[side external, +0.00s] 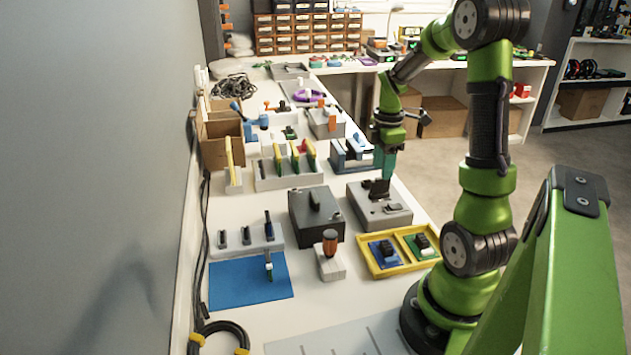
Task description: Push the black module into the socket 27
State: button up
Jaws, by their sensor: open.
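My gripper (385,168) points down over the light grey box (385,213) at right of centre. By its sensor-like look from this side the finger gap is hard to see, but it is open. A black upright part (377,188), possibly the black module, stands on that box directly under or beside the fingertips. I cannot tell whether they touch it. A flatter dark part (391,208) lies on the front of the box top. No number 27 is readable, so I cannot tell which socket bears it.
A dark grey box (316,222) with a black part on top stands left. In front are a yellow tray (375,270) with blue and green boards, and an orange-handled tool in a block (330,258). A white rack (245,243) and blue mat (235,290) lie left.

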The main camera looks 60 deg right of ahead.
notch_tip(320, 180, up, 11)
jog(key=s+a+r+m+t+y, duration=0.1)
jog(key=a+m+t, duration=0.6)
jog(key=a, duration=2.2)
jog(key=m+y, duration=0.1)
jog(key=m, duration=0.5)
jog(key=shift+r, duration=0.35)
jog(key=shift+d, duration=0.1)
